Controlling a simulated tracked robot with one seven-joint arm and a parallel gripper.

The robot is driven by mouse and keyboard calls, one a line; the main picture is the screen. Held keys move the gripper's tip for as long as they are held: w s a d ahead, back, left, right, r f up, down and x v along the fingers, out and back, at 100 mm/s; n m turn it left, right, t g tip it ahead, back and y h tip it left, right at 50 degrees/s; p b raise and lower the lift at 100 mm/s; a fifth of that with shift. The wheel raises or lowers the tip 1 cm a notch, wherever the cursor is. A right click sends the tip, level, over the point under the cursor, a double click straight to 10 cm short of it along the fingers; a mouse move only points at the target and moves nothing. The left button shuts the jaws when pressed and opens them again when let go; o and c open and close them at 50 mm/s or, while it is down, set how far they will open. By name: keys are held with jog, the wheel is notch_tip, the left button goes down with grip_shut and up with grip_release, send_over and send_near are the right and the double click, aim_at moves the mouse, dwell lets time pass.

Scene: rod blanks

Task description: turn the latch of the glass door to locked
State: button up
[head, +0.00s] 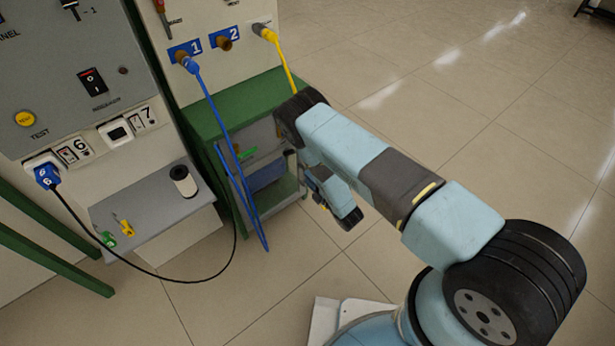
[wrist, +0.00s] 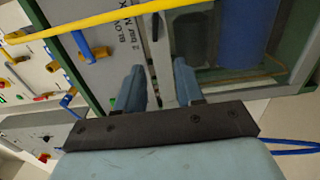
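The glass door (wrist: 230,75) is at the upper right of the wrist view, a see-through pane in a pale frame with a blue cylinder behind it. A small dark upright piece (wrist: 155,27) sits by the frame's edge; I cannot tell whether it is the latch or how it is turned. My gripper (wrist: 159,72) is open, its two blue-grey fingers pointing at the frame with nothing seen between them. I cannot tell how far the tips are from it. In the head view my arm hides much of the green cabinet (head: 222,105) front, and no latch shows.
A yellow hose (wrist: 85,22) crosses the top of the wrist view. A blue hose (head: 215,110) hangs in a loop before the cabinet. A grey shelf (head: 150,212) with a spool (head: 184,181) stands left. The floor right of the cabinet is clear.

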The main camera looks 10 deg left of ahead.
aim_at(291, 154)
jog(key=shift+o, duration=2)
jog(key=shift+w+m, duration=0.1)
jog(key=shift+m, duration=0.5)
jog(key=o, duration=0.4)
jog(key=m, duration=0.5)
jog(key=shift+w+d, duration=0.2)
jog(key=w+a+m, duration=0.3)
jog(key=m, duration=0.1)
jog(key=w+a+m, duration=0.3)
jog(key=m, duration=0.2)
jog(key=w+a+r+m, duration=0.1)
jog(key=w+a+m, duration=0.3)
jog(key=m, duration=0.1)
